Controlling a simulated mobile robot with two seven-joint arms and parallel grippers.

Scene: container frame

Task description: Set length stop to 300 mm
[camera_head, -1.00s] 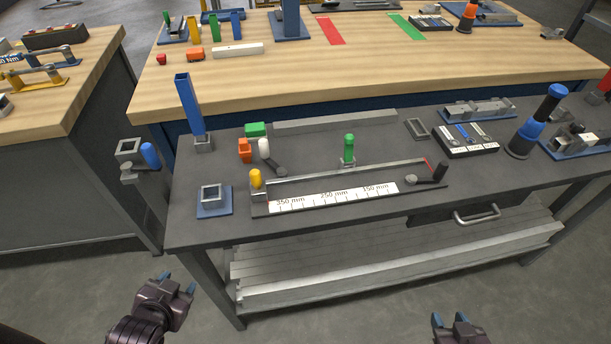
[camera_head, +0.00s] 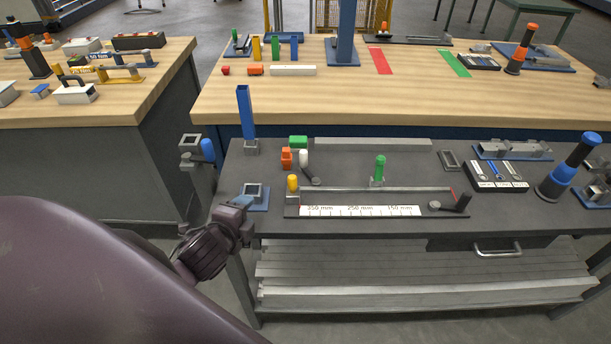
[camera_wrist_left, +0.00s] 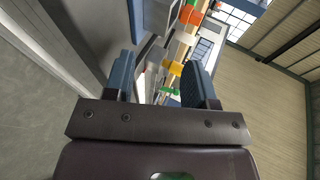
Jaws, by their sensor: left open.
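The length stop fixture (camera_head: 375,212) lies on the dark bench, with a white scale (camera_head: 358,211) marked 350 mm, 250 mm and 150 mm from left to right. A yellow knob (camera_head: 292,183) stands on a small grey block at its left end, left of the 350 mm mark. A green handle (camera_head: 380,168) stands upright on a grey block behind the rail. A black-handled lever (camera_head: 463,202) sits at the right end. My left gripper (camera_head: 246,207) is open and empty at the bench's front left, left of the yellow knob. Its fingers (camera_wrist_left: 160,78) are apart in the wrist view.
A blue square socket (camera_head: 266,197) stands beside my left gripper. A drawer handle (camera_head: 498,250) juts from the front.

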